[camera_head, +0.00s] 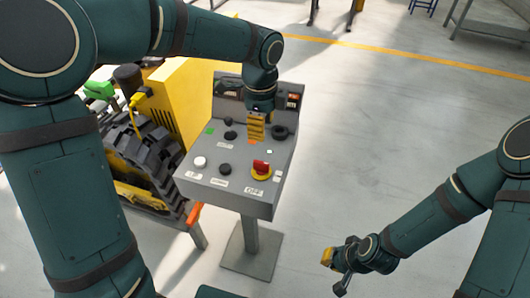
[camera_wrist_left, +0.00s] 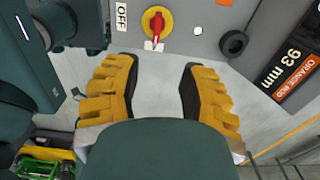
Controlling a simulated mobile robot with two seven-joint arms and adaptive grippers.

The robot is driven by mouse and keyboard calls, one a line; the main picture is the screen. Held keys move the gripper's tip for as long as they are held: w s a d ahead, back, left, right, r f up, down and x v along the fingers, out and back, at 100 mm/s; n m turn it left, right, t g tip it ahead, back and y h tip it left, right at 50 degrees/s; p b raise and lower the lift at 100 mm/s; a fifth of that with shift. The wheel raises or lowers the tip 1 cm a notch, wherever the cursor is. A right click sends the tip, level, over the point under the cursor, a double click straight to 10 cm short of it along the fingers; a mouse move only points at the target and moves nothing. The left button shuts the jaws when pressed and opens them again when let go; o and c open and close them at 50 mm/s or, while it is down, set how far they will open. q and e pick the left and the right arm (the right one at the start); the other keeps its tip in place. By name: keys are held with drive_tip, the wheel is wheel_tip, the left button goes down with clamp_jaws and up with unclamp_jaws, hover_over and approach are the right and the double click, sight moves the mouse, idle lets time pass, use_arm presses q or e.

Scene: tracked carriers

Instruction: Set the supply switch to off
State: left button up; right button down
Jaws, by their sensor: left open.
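The supply switch (camera_head: 261,168) is a red handle on a yellow disc, near the front right of a grey sloped control panel (camera_head: 228,180). An OFF label (camera_head: 254,191) lies on its near side. In the left wrist view, the red handle (camera_wrist_left: 157,22) stands upright in the picture, and the OFF label (camera_wrist_left: 122,16) is to its left, not in line with it. My left gripper (camera_head: 257,138) hangs over the panel's rear part; its yellow fingers (camera_wrist_left: 157,66) are apart and empty, clear of the switch. My right gripper (camera_head: 334,268) is right of the panel; its opening is unclear.
The panel carries a white button (camera_head: 200,162), several black knobs and a black ring (camera_head: 280,131). Its raised back bears an orange rod label (camera_wrist_left: 293,78). A yellow tracked machine (camera_head: 182,97) stands close on the left.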

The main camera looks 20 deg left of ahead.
sight(261, 162)
use_arm(q)
drive_tip(key=f+b, duration=0.1)
drive_tip(key=f, duration=0.3)
drive_tip(key=f+b, duration=0.1)
drive_tip(key=f, duration=0.4)
drive_tip(key=f+b, duration=0.1)
drive_tip(key=f, duration=0.3)
drive_tip(key=shift+s+f, duration=0.25)
clamp_jaws()
